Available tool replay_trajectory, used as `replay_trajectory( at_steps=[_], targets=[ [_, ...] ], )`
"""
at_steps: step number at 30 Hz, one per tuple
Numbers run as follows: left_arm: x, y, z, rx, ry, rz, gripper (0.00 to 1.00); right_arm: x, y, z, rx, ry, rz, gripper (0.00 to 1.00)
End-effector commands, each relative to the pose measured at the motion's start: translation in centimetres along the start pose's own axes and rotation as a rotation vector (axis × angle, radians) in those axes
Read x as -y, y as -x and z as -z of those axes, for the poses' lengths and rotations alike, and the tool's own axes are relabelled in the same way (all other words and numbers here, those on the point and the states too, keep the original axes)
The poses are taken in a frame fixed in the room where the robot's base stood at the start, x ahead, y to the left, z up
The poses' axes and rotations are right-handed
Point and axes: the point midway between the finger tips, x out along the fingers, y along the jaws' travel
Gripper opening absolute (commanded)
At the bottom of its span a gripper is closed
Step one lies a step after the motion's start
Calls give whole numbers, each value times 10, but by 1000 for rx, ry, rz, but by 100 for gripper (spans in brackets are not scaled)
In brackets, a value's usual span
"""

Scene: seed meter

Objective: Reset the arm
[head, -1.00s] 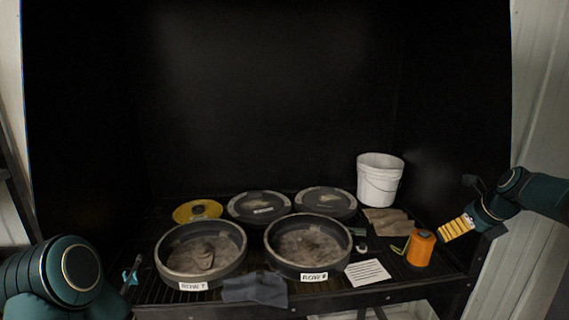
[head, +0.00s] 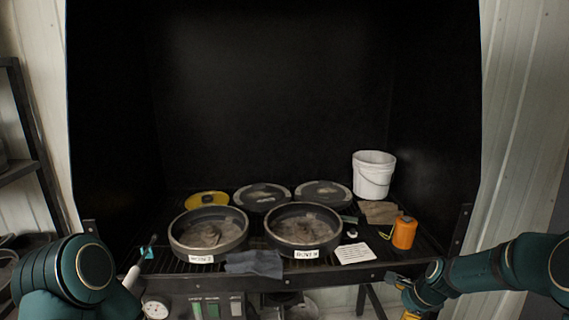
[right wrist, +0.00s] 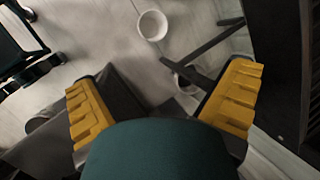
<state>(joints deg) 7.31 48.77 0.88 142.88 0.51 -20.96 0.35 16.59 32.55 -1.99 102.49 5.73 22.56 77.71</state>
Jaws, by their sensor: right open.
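My right gripper (head: 408,300) is low at the right, in front of the black bench's front edge and below the bench top. In the right wrist view its two yellow-padded fingers (right wrist: 165,105) are wide apart with nothing between them; the floor shows beyond. My left arm comes in at the lower left of the head view. Its gripper cannot be made out there.
Two open round pans (head: 208,252) (head: 307,246) with labels stand on the bench, with two lidded ones (head: 262,197) (head: 323,195) behind. A white bucket (head: 373,176), orange spool (head: 404,233), paper card (head: 354,253) and grey cloth (head: 255,262) are there too. A white container (right wrist: 152,25) is on the floor.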

Motion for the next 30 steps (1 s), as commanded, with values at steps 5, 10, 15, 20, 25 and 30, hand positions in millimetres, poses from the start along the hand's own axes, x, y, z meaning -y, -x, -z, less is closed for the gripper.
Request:
replay_trajectory(
  at_steps=[5,10,15,20,25,30],
  targets=[
    [0,0,0,0,0,0,41,-100,-66,-40,32,492,-82,100],
    [0,0,0,0,0,0,41,-199,-96,-70,97,969,-130,100],
    [0,0,0,0,0,0,41,-278,-100,-89,172,1358,-146,100],
    [0,0,0,0,0,0,41,-317,-94,-96,216,1559,-142,100],
    [0,0,0,0,0,0,41,-325,-93,-98,227,1614,-137,100],
    [0,0,0,0,0,0,41,-324,-93,-98,226,1612,-137,100]
  ],
)
